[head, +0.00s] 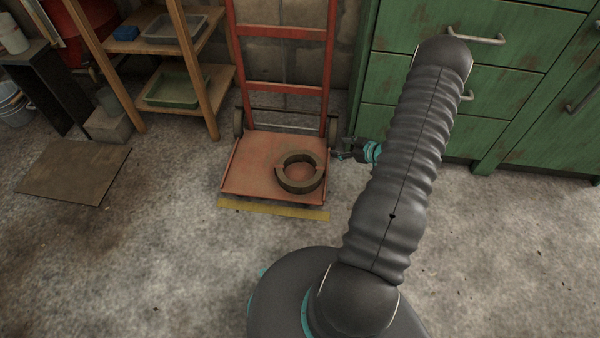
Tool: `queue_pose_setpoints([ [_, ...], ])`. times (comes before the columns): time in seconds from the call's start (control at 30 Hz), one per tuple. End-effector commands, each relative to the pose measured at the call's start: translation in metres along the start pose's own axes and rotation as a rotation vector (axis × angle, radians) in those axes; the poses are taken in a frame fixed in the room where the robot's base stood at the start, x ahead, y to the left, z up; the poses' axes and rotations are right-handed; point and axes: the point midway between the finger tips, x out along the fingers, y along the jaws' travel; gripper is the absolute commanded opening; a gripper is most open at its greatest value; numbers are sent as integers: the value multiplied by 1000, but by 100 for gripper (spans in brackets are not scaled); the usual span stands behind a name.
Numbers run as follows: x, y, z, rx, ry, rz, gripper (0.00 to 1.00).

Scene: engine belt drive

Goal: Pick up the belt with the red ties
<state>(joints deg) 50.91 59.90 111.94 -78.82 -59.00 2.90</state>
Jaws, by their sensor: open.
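A thick dark brown ring, which looks like a coiled belt (300,187), lies flat on the red footplate of a hand truck (245,180). Its rim looks broken by narrow reddish gaps at the left and right sides; I cannot tell for sure that these are red ties. My gripper (343,151) is just right of the footplate, up and to the right of the ring and apart from it. It is small in view, open and empty. My dark arm hides the floor and part of the green cabinet behind it.
The hand truck's red uprights stand behind the footplate, and a yellow strip (273,209) lies along its front. Green cabinets (500,90) stand at the back right, a wooden shelf (172,70) at the back left. A brown board (73,171) lies left. The floor between is clear.

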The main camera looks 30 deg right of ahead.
Motion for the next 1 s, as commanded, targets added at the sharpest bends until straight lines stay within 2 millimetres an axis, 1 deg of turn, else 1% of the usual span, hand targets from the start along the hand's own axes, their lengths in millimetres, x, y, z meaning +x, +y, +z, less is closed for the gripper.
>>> queue_pose_setpoints([
  [0.03, 1, -8, 16, 22, 27, -20, 67],
  [0.1, 1, -18, 28, 40, 64, -45, 67],
  [0.2, 0, -26, 39, 58, 100, -67, 67],
  [0.27, 0, -30, 42, 64, 113, -76, 67],
  [0.37, 8, -33, 43, 68, 121, -83, 67],
  [0.7, 65, -38, 36, 67, 120, -84, 67],
  [0.8, 76, -38, 34, 67, 120, -82, 67],
  [1.0, 86, -39, 33, 67, 119, -82, 67],
])
